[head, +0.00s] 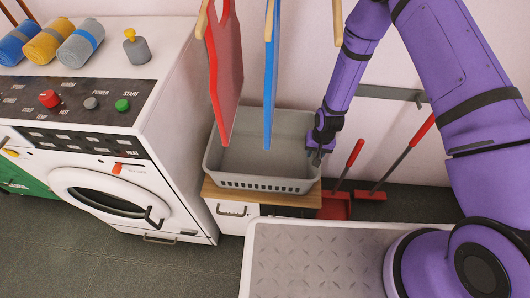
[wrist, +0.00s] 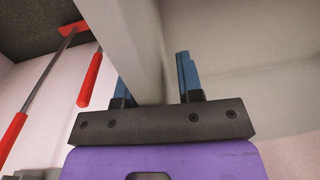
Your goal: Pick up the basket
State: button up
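The grey plastic basket (head: 262,183) stands on a small wooden-topped cabinet, upright, with slots along its front wall. My gripper (head: 316,154) is at the basket's right side, by the rim. In the wrist view the basket's wall (wrist: 128,48) runs between the two blue fingers of my gripper (wrist: 154,90). One finger is outside the wall and the other is inside the basket. The fingers are spread, with a visible gap between the inner finger and the wall. The basket's far left inside is partly hidden by hanging boards in the head view.
A red board (head: 226,70) and a blue board (head: 270,75) hang above the basket. A white washing machine (head: 165,160) stands left. Red-handled tools (head: 395,165) lean at the wall on the right and show in the wrist view (wrist: 50,80). Dark floor is free in front.

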grip_shut()
dwell(1.4)
